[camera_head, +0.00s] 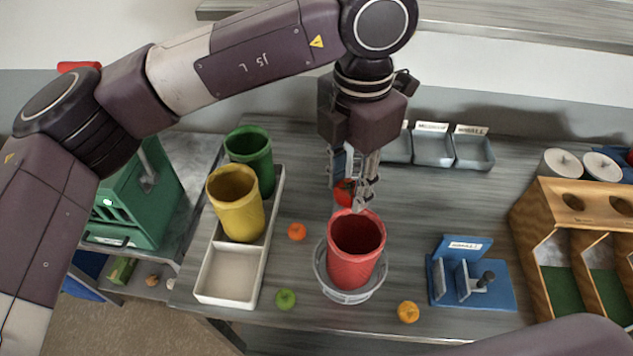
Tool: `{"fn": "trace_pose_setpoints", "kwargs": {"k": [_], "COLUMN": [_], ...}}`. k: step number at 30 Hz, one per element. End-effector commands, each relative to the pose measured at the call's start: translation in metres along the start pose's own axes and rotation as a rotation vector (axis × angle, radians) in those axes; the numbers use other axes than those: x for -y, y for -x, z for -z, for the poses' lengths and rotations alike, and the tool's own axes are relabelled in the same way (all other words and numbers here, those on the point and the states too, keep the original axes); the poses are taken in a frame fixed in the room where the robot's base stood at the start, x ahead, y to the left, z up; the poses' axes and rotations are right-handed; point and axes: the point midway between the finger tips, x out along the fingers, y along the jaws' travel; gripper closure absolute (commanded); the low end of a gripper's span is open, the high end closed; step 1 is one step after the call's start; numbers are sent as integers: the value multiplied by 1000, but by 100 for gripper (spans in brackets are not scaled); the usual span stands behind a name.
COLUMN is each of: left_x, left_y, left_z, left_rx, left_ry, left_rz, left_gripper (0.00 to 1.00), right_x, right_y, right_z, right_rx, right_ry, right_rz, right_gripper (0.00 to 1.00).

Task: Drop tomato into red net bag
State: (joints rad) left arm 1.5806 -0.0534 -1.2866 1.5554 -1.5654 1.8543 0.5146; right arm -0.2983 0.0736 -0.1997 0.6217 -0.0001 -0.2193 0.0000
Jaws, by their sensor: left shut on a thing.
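A red tomato (344,191) is held between the fingers of my left gripper (352,192), which points straight down. The gripper's fingers partly hide the tomato. The red net bag (355,252) stands open and upright in a clear round holder (347,293) on the grey table. The gripper and tomato are at the far rim of the bag in the picture; the height between them is hard to tell. My right gripper is not in view; a dark link at the bottom right is my own.
A white tray (228,273) holds yellow (236,203) and green (250,158) bags. An orange-red fruit (297,231), a green fruit (285,299) and an orange (408,312) lie around the holder. A blue fixture (500,290) and wooden rack (565,216) stand right. Grey bins (433,150) line the back.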

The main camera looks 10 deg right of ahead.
Motion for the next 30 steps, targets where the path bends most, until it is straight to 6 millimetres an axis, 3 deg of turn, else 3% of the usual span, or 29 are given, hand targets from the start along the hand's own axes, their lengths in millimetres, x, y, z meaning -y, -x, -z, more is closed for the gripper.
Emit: {"fn": "trace_pose_setpoints", "kwargs": {"k": [8, 21, 30], "left_x": [6, 6, 5], "left_y": [-4, -51, -56], "left_z": [-5, -4, -4], "left_rx": [-1, -1, 0], "left_ry": [55, 53, 53], "left_rz": [1, 2, 0], "left_gripper": [90, 90, 90], "right_x": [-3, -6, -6], "right_y": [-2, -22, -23], "right_z": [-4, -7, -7], "right_rx": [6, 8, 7], "right_ry": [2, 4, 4], "right_rz": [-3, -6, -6], "right_gripper": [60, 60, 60]}}
